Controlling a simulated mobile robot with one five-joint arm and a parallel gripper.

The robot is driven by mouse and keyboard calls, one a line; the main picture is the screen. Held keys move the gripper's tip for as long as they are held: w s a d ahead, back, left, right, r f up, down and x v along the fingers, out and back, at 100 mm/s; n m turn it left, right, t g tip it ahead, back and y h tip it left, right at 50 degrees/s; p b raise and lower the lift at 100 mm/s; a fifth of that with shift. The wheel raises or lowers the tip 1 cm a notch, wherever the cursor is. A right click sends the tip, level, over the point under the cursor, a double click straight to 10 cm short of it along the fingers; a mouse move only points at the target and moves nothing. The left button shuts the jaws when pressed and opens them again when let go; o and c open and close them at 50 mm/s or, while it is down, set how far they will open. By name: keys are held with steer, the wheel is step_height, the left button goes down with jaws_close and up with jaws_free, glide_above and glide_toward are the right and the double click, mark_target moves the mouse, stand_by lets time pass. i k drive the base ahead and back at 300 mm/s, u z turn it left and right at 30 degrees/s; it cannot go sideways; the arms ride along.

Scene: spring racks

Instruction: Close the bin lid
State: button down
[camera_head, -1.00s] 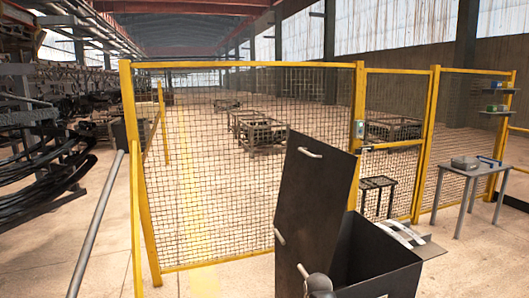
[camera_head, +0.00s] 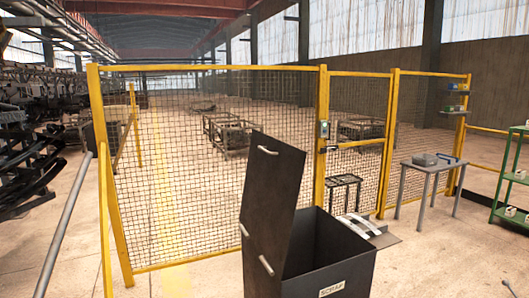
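The bin (camera_head: 331,272) is a dark box at the bottom centre with a pale label reading "SCRAP" on its front. Its lid (camera_head: 272,195) stands open and nearly upright at the left side of the box, leaning slightly. My gripper is not in view.
A yellow-framed mesh fence (camera_head: 215,170) runs behind the bin. A pale striped piece on a grey plate (camera_head: 370,228) shows beyond the bin's right rim. A grey table (camera_head: 432,167) and green shelf (camera_head: 508,200) stand right. A grey rail (camera_head: 62,235) slants at left; floor is open between.

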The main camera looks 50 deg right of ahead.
mark_target(276, 168)
steer(key=i, duration=1)
steer(key=u, duration=0.05)
